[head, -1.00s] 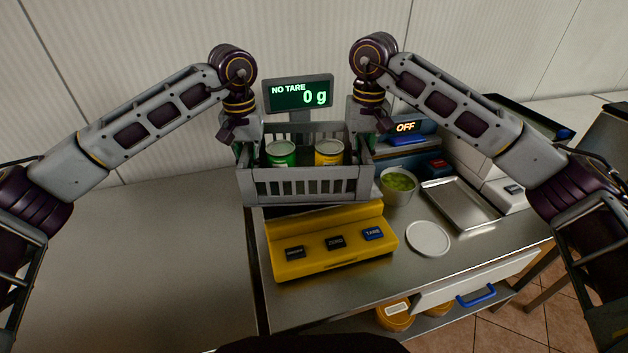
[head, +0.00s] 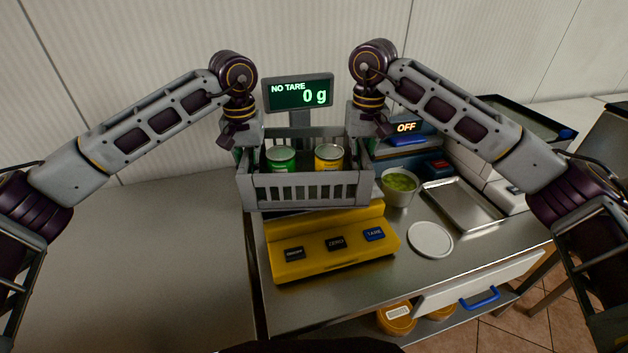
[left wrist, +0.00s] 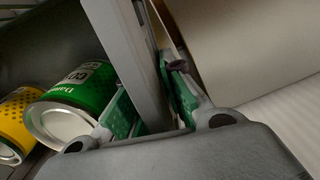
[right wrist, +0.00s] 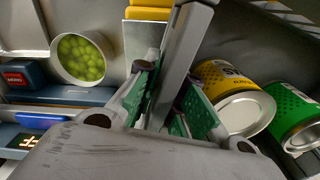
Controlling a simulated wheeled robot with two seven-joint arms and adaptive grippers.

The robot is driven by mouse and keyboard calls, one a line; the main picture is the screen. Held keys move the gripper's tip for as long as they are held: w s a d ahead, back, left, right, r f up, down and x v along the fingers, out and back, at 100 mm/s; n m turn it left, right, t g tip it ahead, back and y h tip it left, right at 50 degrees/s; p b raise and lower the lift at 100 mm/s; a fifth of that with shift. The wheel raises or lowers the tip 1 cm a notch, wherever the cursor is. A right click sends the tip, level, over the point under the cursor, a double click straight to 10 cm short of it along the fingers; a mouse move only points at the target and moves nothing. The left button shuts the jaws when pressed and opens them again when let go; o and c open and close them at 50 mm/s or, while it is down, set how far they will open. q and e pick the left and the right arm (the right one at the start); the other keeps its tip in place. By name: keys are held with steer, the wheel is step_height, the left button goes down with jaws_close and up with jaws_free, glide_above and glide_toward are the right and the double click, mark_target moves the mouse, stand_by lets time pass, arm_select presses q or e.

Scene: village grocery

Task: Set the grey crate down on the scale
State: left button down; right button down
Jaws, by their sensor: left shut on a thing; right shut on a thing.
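The grey crate (head: 306,190) hangs between my two grippers, level, over the back of the yellow scale (head: 325,245). It holds a green can (head: 281,160) and a yellow can (head: 329,158). My left gripper (head: 241,150) is shut on the crate's left wall; the left wrist view shows that wall between the green pads (left wrist: 155,100). My right gripper (head: 370,140) is shut on the right wall, also seen in the right wrist view (right wrist: 172,105). The scale display (head: 299,93) reads NO TARE and 0 g. The crate hides the scale's weighing surface.
A bowl of green items (head: 399,186), a white round lid (head: 430,240) and a metal tray (head: 463,203) are right of the scale. A device reading OFF (head: 406,128) stands behind them. The counter at left (head: 170,260) is bare.

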arm_select(q)
steer(key=shift+f+b, duration=0.5)
arm_select(e)
steer(key=shift+f, duration=0.5)
arm_select(q)
steer(key=c, duration=1.5)
jaws_free()
arm_select(e)
steer(key=c, duration=1.5)
jaws_free()
arm_select(q)
steer(key=shift+r, duration=0.15)
steer(key=shift+r, duration=5.85)
arm_select(e)
steer(key=shift+r, duration=0.1)
steer(key=shift+r, duration=5.9)
